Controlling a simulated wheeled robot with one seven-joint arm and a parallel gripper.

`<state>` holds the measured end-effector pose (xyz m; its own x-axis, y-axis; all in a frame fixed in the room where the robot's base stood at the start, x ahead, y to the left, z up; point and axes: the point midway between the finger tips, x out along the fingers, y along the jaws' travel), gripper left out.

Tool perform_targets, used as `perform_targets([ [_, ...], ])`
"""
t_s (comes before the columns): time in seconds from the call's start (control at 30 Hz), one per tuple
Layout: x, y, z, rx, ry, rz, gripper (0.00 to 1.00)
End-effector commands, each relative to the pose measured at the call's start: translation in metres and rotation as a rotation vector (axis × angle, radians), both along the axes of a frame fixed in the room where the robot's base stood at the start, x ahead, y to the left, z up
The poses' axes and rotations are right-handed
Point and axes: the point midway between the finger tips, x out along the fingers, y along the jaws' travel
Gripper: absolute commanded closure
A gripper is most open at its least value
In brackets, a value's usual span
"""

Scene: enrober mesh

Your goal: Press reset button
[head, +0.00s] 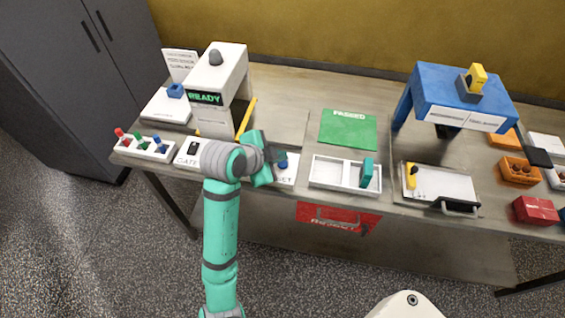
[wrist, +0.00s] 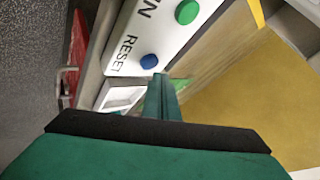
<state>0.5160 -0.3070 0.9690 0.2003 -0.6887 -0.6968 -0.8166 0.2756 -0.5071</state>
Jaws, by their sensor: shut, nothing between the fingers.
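The blue reset button (wrist: 149,61) sits on a white panel (wrist: 122,58) above the printed word RESET. In the head view the blue button (head: 283,165) shows at the panel's right end, just by my fingertips. My gripper (head: 277,157) is shut and empty. In the wrist view its closed green fingers (wrist: 161,85) point at the panel, with their tips close beside the button. I cannot tell whether they touch it. A green button (wrist: 187,11) is farther along the same panel. My arm hides the panel's middle in the head view.
A white machine (head: 217,85) with a READY display stands behind the panel. A white divided tray (head: 334,174) is right of it, and a green PASSED mat (head: 348,130) lies behind the tray. A blue arch (head: 460,95) stands farther right. A pen tray (head: 145,147) is at the left.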

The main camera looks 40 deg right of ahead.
Motion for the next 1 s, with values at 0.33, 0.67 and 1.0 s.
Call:
perform_targets([
  [0.33,0.000,0.000,0.005,0.000,-0.001,-0.001,1.00],
  [0.67,0.000,0.000,0.034,0.000,-0.002,-0.001,1.00],
  [1.0,0.000,0.000,0.051,0.000,-0.001,-0.002,1.00],
])
